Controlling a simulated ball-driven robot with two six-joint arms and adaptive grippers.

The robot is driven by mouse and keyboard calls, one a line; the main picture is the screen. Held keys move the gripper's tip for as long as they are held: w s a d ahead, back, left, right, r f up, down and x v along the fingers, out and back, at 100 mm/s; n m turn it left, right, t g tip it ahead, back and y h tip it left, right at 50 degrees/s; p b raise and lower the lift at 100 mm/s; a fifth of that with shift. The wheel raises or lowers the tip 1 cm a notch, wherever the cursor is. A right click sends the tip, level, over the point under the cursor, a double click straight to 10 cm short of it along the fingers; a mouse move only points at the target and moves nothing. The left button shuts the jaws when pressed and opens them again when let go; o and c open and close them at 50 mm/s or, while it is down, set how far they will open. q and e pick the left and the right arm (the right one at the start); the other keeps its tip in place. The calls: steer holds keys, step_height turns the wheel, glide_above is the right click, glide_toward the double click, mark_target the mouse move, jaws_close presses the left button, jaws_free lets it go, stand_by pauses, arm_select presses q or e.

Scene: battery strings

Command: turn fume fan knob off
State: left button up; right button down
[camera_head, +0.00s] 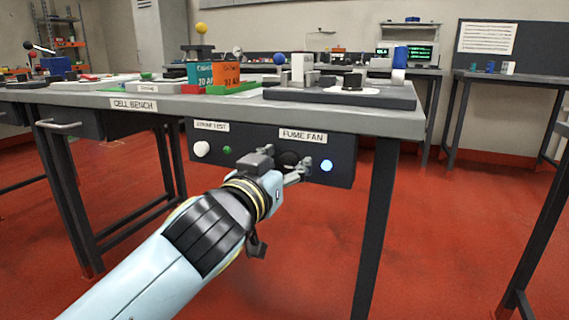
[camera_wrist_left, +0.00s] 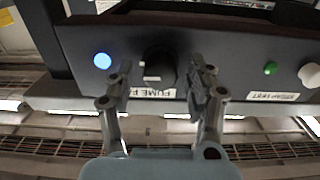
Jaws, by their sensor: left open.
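The dark fume fan knob (camera_wrist_left: 158,66) is on the front panel under the bench, with a pale mark on its face. The FUME FAN label (camera_head: 303,136) is above it in the head view, where my gripper partly hides the knob. A round light (camera_head: 326,166) beside the knob glows blue, and it also shows in the wrist view (camera_wrist_left: 102,60). My left gripper (camera_head: 287,166) is at the panel, open. In the wrist view its fingers (camera_wrist_left: 163,74) stand on either side of the knob; whether they touch it I cannot tell. My right gripper is not in view.
A white knob (camera_head: 201,149) and a green button (camera_head: 227,150) share the panel to the left. The cell bench top (camera_head: 225,101) overhangs the panel and carries several boxes and parts. A bench leg (camera_head: 376,225) stands right of the panel. Red floor lies open beyond it.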

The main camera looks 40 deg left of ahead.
arm_select(q)
jaws_close()
stand_by(0.4)
